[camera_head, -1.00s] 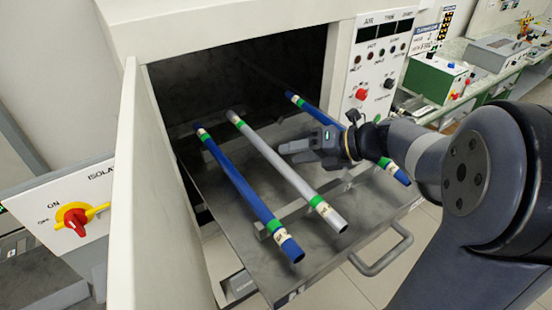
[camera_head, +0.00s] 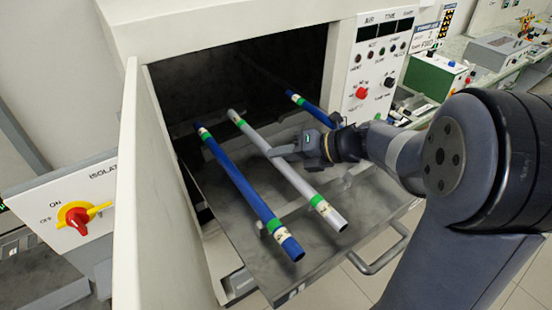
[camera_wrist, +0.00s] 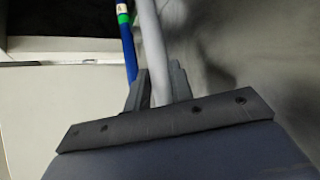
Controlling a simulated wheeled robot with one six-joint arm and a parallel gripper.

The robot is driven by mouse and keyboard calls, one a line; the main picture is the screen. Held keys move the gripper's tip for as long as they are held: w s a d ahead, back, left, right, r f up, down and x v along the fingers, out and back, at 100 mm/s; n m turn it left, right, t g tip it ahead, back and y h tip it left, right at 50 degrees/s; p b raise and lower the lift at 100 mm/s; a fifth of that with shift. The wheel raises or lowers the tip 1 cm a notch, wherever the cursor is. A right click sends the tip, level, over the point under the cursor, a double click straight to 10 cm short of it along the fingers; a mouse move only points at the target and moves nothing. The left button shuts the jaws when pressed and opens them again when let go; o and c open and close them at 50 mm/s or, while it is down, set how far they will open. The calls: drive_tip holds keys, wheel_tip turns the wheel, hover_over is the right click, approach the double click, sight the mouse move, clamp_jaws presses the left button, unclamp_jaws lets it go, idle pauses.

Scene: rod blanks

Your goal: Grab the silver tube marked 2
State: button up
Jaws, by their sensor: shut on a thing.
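The silver tube (camera_head: 300,184) has green bands and pale labels near both ends. It lies slanted between two blue tubes on a grey pulled-out tray; its number is too small to read. My gripper (camera_head: 277,152) reaches in from the right and is shut on the silver tube around its middle. In the wrist view the silver tube (camera_wrist: 151,45) runs between the two fingers (camera_wrist: 158,88), which stand on either side of it. The fingertips are partly hidden in the head view.
A blue tube (camera_head: 238,180) lies left of the silver one. Another blue tube (camera_head: 312,108) lies to the right, partly hidden by my arm. The tray (camera_head: 375,213) has a front handle (camera_head: 382,257). An open door (camera_head: 140,200) stands at left, and a control panel (camera_head: 377,65) at right.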

clamp_jaws()
